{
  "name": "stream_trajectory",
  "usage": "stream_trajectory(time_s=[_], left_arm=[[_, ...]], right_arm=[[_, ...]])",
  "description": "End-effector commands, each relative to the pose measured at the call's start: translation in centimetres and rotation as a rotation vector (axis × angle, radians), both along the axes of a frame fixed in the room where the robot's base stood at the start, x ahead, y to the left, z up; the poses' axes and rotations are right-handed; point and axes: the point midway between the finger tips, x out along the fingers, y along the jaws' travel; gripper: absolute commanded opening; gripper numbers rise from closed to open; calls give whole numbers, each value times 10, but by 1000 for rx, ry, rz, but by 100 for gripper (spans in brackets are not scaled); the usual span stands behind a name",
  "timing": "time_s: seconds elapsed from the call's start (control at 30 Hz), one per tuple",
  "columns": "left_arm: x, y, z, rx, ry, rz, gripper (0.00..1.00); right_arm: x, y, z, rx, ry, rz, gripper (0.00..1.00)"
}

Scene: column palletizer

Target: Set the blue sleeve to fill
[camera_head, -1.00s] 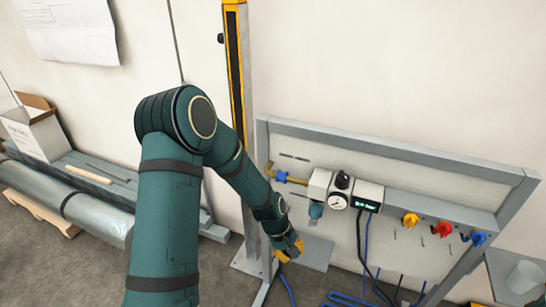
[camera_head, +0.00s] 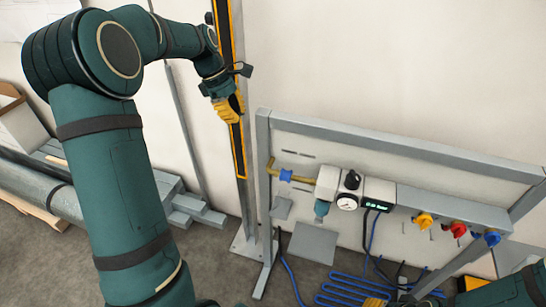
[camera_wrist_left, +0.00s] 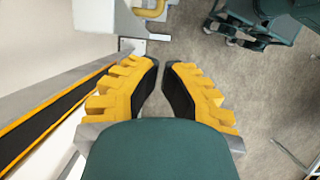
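A small blue sleeve-like piece (camera_head: 286,175) sits on the yellow pipe (camera_head: 272,167) at the left end of the grey panel frame. Its setting is too small to read. A blue knob (camera_head: 491,238) is at the panel's right end. My left gripper (camera_head: 229,107) is up and left of the sleeve, overlapping the yellow-edged column in the head view. In the left wrist view the fingers (camera_wrist_left: 162,66) are apart with only floor between them, tips close together. My right gripper (camera_head: 375,302) shows only partly at the bottom edge; its finger state is unclear.
The yellow-and-black column (camera_head: 238,150) runs beside the left fingers in the left wrist view (camera_wrist_left: 50,118). The panel carries a gauge (camera_head: 347,202), a lit display (camera_head: 377,206), a yellow knob (camera_head: 424,220) and a red knob (camera_head: 458,229). Blue hoses (camera_head: 350,290) lie below.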

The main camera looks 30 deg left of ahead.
Motion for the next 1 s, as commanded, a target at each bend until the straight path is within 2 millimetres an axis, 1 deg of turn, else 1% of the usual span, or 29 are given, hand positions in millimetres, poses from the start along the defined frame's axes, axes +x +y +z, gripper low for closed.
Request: stream_trajectory(time_s=[0.03,0.1,0.2,0.57,0.67,0.77,1.0], left_arm=[[-2,4,8,-2,4,16,0],[-4,6,14,-5,11,31,0],[-6,8,18,-8,15,42,0],[-6,8,18,-8,17,43,0],[-6,6,12,-8,18,43,0],[-5,2,1,-10,20,42,0],[-1,-14,-42,-11,20,42,0]], right_arm=[[0,0,1,0,0,-1,47],[0,0,2,0,1,-1,47],[0,0,2,0,1,-1,47],[0,0,1,0,1,-1,47],[-1,0,0,0,1,0,47],[-1,0,-3,0,4,1,47],[-5,1,-14,2,11,7,47]])
